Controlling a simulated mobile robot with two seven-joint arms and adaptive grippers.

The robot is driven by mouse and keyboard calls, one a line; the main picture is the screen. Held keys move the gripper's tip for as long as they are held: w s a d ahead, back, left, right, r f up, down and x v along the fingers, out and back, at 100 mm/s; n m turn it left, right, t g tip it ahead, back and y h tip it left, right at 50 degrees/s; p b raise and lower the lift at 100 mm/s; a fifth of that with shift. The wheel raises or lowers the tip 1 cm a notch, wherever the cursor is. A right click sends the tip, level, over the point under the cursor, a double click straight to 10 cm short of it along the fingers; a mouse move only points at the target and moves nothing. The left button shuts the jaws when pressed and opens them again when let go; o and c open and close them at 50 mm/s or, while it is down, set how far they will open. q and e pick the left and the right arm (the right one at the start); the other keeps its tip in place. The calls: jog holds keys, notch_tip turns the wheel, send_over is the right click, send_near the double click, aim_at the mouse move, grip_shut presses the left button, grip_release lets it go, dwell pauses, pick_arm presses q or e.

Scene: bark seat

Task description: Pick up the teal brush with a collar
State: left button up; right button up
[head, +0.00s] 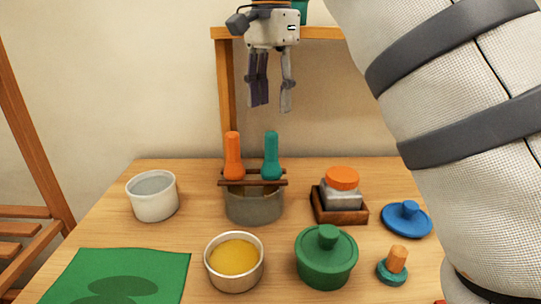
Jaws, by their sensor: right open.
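The teal brush (271,155) stands upright, handle up, in a grey pot (254,206), between wooden slats laid across the pot's top. Its lower part is hidden inside the pot. A wider band shows low on its handle, just above the slats. An orange brush (233,155) stands upright to its left in the same pot. My right gripper (272,107) points down above the two brushes, with its fingers apart and nothing between them. The fingertips show a little above the handle tops and do not touch them. My left gripper is not in view.
A white cup (153,195), a bowl of yellow stuff (234,260), a green lidded pot (326,257), an orange-lidded jar (342,185), a blue lid (407,218) and an orange-and-teal piece (393,267) surround the grey pot. A green cloth (165,268) lies front left.

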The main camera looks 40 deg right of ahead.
aim_at(271, 170)
jog(key=f, duration=1.1)
jog(key=shift+s+a+f+p, duration=0.15)
jog(key=shift+s+f+p, duration=0.1)
jog(key=shift+f+p, duration=0.15)
grip_shut()
